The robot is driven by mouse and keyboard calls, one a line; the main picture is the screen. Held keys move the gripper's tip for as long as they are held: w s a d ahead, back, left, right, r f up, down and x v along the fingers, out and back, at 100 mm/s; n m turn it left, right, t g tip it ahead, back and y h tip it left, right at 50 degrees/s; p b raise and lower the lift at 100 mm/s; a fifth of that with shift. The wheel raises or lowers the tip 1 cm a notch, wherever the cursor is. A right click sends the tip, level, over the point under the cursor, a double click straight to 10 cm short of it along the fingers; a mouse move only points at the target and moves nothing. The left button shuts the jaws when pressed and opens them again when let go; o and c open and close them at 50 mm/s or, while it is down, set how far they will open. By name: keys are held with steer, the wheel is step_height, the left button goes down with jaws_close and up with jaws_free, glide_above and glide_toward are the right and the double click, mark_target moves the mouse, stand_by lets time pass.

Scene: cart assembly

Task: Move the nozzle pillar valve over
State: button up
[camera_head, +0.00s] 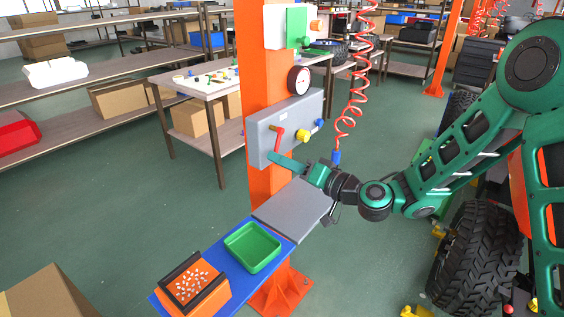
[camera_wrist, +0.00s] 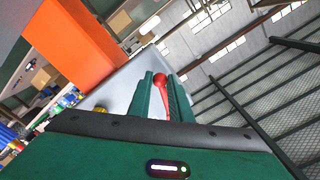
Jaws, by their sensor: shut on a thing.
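The valve's red lever handle (camera_head: 278,137) sits on the front of a grey box (camera_head: 262,138) fixed to the orange pillar (camera_head: 262,60). My gripper (camera_head: 274,158) reaches in from the right, its green fingers at the lower end of the red handle. In the wrist view the red handle (camera_wrist: 162,80) stands between the two green fingers of my gripper (camera_wrist: 162,90), which are shut on it. The fingers hide part of the handle.
A yellow knob (camera_head: 302,136) and a blue knob (camera_head: 319,123) are on the box's right side, below a round gauge (camera_head: 299,79). A coiled red hose (camera_head: 354,95) hangs to the right. A grey shelf (camera_head: 292,208) and a green tray (camera_head: 252,248) lie below my gripper.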

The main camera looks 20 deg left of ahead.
steer(key=shift+w, duration=0.1)
steer(key=shift+o, duration=0.2)
steer(key=shift+w+d+f, duration=0.1)
steer(key=shift+w+d, duration=0.15)
steer(key=shift+w, duration=0.25)
steer(key=shift+w+d+f, duration=0.1)
steer(key=shift+w+d, duration=0.1)
steer(key=shift+w, duration=0.3)
steer(key=o, duration=0.9)
